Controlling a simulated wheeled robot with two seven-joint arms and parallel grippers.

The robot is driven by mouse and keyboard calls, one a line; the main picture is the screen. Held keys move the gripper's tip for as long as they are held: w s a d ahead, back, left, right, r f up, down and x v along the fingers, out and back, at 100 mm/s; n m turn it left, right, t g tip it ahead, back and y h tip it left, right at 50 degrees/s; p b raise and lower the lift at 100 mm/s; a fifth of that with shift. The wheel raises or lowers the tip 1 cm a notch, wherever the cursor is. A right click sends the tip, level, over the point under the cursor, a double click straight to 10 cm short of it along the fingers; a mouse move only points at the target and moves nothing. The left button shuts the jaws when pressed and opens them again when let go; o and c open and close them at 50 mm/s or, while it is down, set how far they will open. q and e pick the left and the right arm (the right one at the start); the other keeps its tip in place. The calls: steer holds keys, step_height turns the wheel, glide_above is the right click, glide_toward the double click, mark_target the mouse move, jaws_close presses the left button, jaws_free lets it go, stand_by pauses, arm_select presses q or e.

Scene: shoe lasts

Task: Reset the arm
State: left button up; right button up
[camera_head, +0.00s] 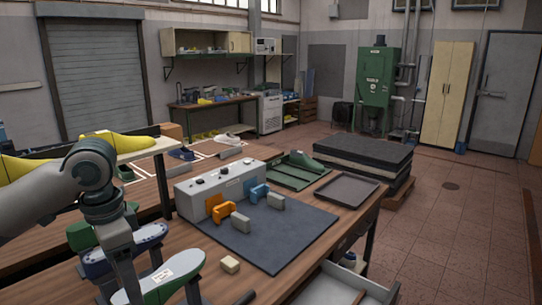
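My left arm (100,185) comes in from the left edge and bends down over the near left of the wooden workbench. Its lower end, toward my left gripper (128,282), runs to the bottom edge, in front of a green shoe last with a white label (168,279) and a blue one (146,236). The fingertips cannot be made out clearly, so I cannot tell whether they are open or touch a last. My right arm and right gripper do not show.
A small beige block (230,264) lies near the front. An empty dark tray (347,188) and a green tray (290,172) lie farther back. Open floor lies right.

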arm_select(q)
steer(key=s+d+f+t+h, duration=0.1)
steer(key=s+d+f, duration=0.1)
steer(key=d+f, duration=0.5)
steer(key=s+d+f+t+h, duration=0.15)
steer(key=d+f, duration=0.25)
steer(key=f, duration=0.7)
steer(key=s+d+f+h, duration=0.25)
steer(key=d+f, duration=0.25)
steer(key=f, duration=0.4)
steer(key=s+a+f+n+y, duration=0.35)
steer(key=s+a+f, duration=0.25)
steer(key=s, duration=0.4)
steer(key=s+a+f+n+y, duration=0.2)
steer(key=s+a+f+n, duration=0.3)
steer(key=s, duration=0.5)
step_height(320, 180, down, 30)
steer(key=s+m+b, duration=0.1)
steer(key=b, duration=0.1)
steer(key=s+a+f+g+b, duration=0.1)
steer(key=s+a+f+g, duration=0.1)
steer(key=s+f, duration=1.6)
steer(key=shift+s+a+f, duration=0.25)
steer(key=shift+a+f, duration=0.35)
steer(key=shift+f, duration=0.25)
